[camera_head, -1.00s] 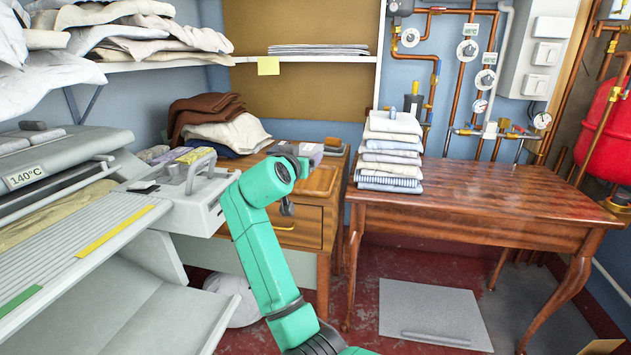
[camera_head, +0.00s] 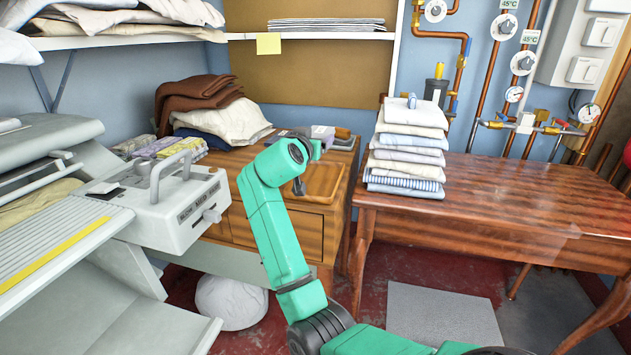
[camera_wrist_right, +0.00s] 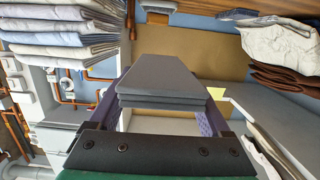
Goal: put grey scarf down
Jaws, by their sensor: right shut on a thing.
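The grey scarf (camera_wrist_right: 165,78) is a dark grey folded bundle in the right wrist view. My right gripper (camera_wrist_right: 162,100) is shut on it, with purple fingers on both sides. In the head view, the green right arm reaches over the wooden cabinet (camera_head: 275,222), and its gripper (camera_head: 318,140) is mostly hidden behind the wrist. I cannot clearly make out the scarf there, or tell whether it touches the cabinet top. My left gripper is not in view.
A stack of folded shirts (camera_head: 408,150) stands on the left end of the wooden table (camera_head: 500,205), whose right part is clear. Brown and cream cloths (camera_head: 225,115) lie at the cabinet's back left. The rotary ironer (camera_head: 60,245) is at the left. A shelf (camera_head: 310,37) hangs above.

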